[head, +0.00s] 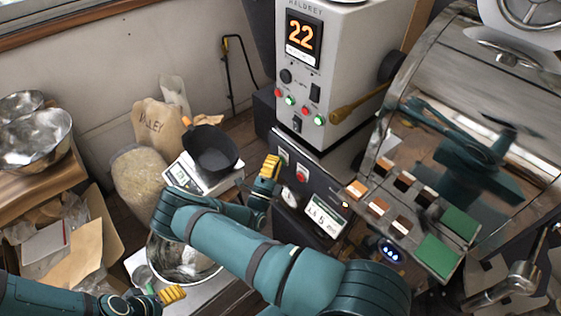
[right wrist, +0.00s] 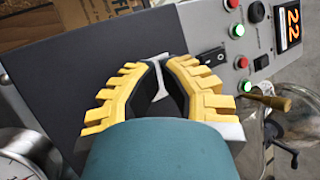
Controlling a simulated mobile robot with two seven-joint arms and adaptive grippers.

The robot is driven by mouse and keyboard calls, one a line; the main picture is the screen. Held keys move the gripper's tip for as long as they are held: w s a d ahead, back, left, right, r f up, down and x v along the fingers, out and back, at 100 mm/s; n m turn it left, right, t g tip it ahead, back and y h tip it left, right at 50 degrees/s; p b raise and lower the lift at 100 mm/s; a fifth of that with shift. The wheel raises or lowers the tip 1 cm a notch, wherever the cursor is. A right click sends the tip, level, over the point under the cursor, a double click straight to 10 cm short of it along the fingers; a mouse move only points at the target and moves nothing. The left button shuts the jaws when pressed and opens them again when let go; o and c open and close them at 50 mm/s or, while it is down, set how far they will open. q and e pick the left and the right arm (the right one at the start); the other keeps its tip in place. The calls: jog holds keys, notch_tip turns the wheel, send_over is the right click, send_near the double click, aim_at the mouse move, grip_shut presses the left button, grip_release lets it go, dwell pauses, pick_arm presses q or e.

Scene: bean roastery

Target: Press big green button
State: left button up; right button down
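The lower dark control panel (head: 320,200) carries a green button (head: 283,157) on a light plate, with a red button (head: 301,173) to its right. My right gripper (head: 270,166) is at the left end of this panel, just left of the green button. Its yellow fingers look drawn together and hold nothing. In the right wrist view the fingertips (right wrist: 166,62) are close together in front of a dark panel. Light plate edges show around the fingers, and the button itself is hidden there.
The white machine (head: 340,70) showing "22" has small red and green buttons. A wooden handle (head: 360,103) and the steel drum (head: 480,70) are at the right.

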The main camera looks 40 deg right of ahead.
jog(key=shift+a, duration=0.1)
jog(key=shift+s+a, duration=0.1)
jog(key=shift+a, duration=0.65)
jog(key=a, duration=0.5)
jog(key=shift+s, duration=0.2)
dwell(0.9)
